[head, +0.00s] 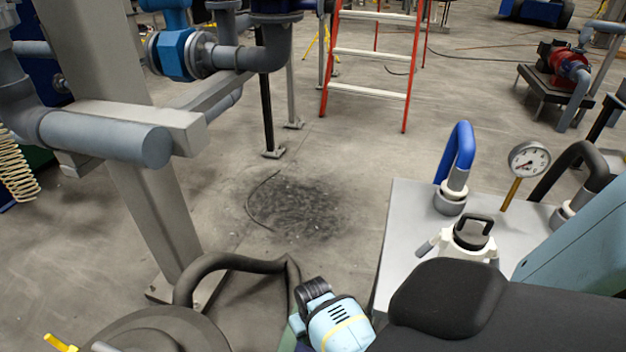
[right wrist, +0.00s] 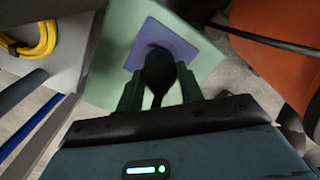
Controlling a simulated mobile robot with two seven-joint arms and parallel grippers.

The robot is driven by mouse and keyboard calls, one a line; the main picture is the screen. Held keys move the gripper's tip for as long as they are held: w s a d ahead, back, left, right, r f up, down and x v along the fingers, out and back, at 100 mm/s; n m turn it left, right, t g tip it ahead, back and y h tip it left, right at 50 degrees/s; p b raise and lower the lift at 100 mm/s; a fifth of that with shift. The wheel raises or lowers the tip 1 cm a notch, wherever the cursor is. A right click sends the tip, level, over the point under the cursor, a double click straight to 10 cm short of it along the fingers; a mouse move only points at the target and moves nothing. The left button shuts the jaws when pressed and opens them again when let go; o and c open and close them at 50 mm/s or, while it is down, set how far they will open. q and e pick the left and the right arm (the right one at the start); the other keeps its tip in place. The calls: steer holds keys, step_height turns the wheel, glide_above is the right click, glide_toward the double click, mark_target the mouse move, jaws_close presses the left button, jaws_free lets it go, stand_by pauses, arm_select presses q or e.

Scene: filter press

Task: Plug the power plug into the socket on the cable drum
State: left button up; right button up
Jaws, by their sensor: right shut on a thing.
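In the right wrist view my right gripper (right wrist: 158,88) has its two green fingers shut on the black power plug (right wrist: 158,70). The plug's dark cable runs back from it towards the camera. Just beyond the plug is a purple square (right wrist: 186,45) on a pale green block (right wrist: 107,88), which looks like the socket. The plug overlaps the purple square. I cannot tell whether it touches the square or has entered it, since the plug hides the middle. The cable drum cannot be made out for certain. My left gripper is in neither view.
A coiled yellow cable (right wrist: 45,42) lies on a grey surface at the left, and an orange surface (right wrist: 280,50) is at the right. In the head view a grey cabinet (head: 400,235) carries a gauge (head: 528,160) and hoses. A dark hose (head: 235,262) arches in front.

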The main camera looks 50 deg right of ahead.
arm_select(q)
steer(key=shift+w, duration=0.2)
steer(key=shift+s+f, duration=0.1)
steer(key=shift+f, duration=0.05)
arm_select(e)
steer(key=shift+f, duration=0.25)
arm_select(q)
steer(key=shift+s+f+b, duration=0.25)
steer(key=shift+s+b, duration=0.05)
steer(key=shift+b, duration=0.1)
arm_select(e)
steer(key=shift+f, duration=0.35)
steer(key=o, duration=1)
step_height(320, 180, up, 7)
steer(key=p, duration=0.2)
steer(key=shift+r+p, duration=0.1)
steer(key=shift+p, duration=0.3)
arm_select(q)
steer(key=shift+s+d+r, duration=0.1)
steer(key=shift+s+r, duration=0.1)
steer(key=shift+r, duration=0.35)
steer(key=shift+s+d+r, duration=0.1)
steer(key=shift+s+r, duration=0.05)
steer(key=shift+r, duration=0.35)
arm_select(e)
steer(key=shift+r, duration=0.3)
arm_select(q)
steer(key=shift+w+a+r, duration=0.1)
